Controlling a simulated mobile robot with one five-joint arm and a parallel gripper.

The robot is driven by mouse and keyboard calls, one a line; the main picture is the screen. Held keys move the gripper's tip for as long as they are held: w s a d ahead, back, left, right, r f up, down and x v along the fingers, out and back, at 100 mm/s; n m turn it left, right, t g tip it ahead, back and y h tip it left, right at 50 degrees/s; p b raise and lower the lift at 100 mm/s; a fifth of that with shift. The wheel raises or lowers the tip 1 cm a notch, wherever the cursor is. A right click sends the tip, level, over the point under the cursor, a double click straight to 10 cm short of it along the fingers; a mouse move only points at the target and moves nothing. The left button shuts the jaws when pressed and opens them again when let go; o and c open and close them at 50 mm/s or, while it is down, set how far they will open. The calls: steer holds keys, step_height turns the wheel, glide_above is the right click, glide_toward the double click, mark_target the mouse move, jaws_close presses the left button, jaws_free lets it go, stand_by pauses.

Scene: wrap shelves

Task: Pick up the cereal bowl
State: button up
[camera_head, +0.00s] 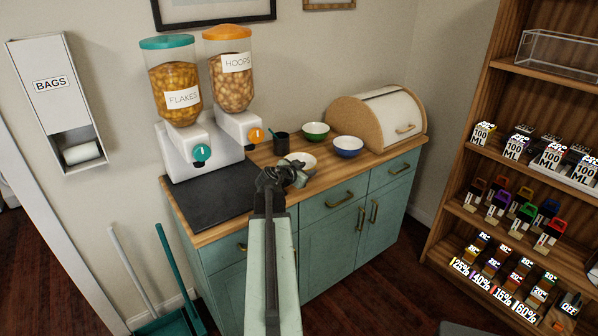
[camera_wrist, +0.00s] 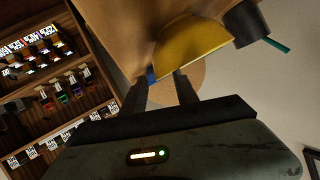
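Three bowls stand on the wooden counter top. The nearest, pale inside, is partly hidden behind my gripper (camera_head: 290,172) in the head view; I take it to be the yellow bowl (camera_wrist: 195,48) in the wrist view. A green bowl (camera_head: 315,131) stands behind it and a blue bowl (camera_head: 348,147) to its right. Which one is the cereal bowl cannot be told. My gripper also shows in the wrist view (camera_wrist: 160,77), with its two fingers apart and nothing seen held. The fingertips are close to the yellow bowl; whether they touch it is unclear.
A dark cup (camera_head: 281,143) stands left of the green bowl. Cereal dispensers (camera_head: 200,145) and a dark mat (camera_head: 215,195) are at the left. A bread box (camera_head: 375,118) stands at the right, and shelves (camera_head: 530,170) stand beyond the cabinet.

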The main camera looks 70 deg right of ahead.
steer(key=b+x, duration=0.1)
steer(key=x, duration=0.4)
steer(key=shift+d+b, duration=0.1)
steer(key=shift+b, duration=0.25)
steer(key=shift+r, duration=0.1)
jaws_close()
stand_by(0.8)
